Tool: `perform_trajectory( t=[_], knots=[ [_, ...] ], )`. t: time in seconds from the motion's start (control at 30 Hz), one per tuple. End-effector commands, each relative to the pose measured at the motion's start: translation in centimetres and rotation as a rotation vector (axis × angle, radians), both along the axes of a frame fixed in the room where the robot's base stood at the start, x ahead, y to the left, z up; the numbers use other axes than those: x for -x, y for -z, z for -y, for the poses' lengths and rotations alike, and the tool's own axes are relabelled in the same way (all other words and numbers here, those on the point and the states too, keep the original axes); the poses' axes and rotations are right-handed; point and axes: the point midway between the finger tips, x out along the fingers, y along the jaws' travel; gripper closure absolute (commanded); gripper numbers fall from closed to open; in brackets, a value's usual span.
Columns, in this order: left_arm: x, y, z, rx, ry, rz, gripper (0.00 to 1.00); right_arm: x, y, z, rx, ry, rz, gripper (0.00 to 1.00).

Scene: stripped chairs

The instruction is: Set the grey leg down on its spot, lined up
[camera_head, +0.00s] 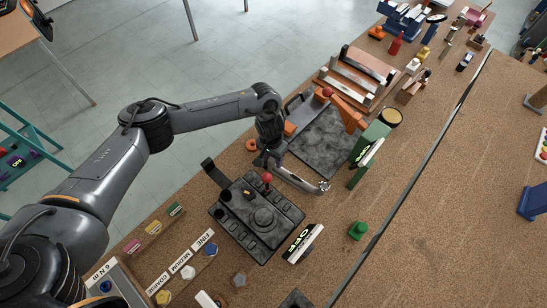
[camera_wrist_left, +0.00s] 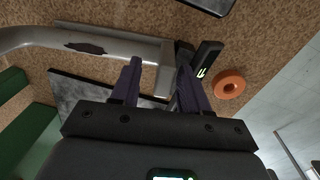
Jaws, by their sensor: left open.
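The grey leg (camera_head: 298,180) is a bent metallic tube lying between the dark slab and the black control box in the head view. In the left wrist view the grey leg (camera_wrist_left: 115,45) runs in from the left, with a dark patch on it, and its squared end lies between my fingers. My left gripper (camera_wrist_left: 158,68) is open around that end; whether a finger touches it I cannot tell. In the head view the left gripper (camera_head: 266,158) is partly hidden by its own wrist. A flat grey strip (camera_wrist_left: 100,29) shows along the leg's far side. My right gripper is not in view.
The dark slab (camera_head: 320,142) lies beside the leg, with a green block (camera_head: 370,152) at its right. The black control box (camera_head: 255,215) with a red knob stands close below. An orange ring (camera_wrist_left: 229,83) lies right of my fingers. A wooden rack (camera_head: 355,78) stands behind.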

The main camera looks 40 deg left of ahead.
Motion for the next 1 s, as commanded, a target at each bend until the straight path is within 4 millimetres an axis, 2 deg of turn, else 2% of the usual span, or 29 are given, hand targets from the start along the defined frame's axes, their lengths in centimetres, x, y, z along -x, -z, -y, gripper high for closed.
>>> perform_trajectory(
  t=[0.03, 0.13, 0.27, 0.47, 0.53, 0.7, 0.83, 1.0],
  knots=[
    [0.1, 0.3, -0.5, -0.01, -0.006, -0.003, 0.47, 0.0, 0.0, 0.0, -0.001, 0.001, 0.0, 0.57],
    [0.1, -0.2, -0.6, -0.01, -0.007, -0.003, 0.47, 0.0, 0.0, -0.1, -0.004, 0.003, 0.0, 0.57],
    [0.0, -1.7, -0.6, -0.007, -0.007, -0.001, 0.47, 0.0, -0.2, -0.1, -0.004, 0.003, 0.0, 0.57],
    [0.0, -5.2, -0.4, -0.002, -0.002, 0.001, 0.47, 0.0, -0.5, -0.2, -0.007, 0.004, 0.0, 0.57],
    [-0.1, -6.8, -0.4, -0.003, -0.001, 0.003, 0.47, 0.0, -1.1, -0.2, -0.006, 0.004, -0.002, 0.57],
    [0.0, -9.2, -0.5, -0.001, 0.0, 0.003, 0.47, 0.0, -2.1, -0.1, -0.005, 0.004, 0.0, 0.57],
    [0.0, -10.3, -0.4, 0.0, 0.001, 0.002, 0.47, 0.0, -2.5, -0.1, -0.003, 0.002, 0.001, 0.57],
    [0.2, -10.6, 0.3, 0.01, 0.024, 0.007, 0.47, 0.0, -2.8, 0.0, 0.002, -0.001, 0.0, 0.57]
  ],
)
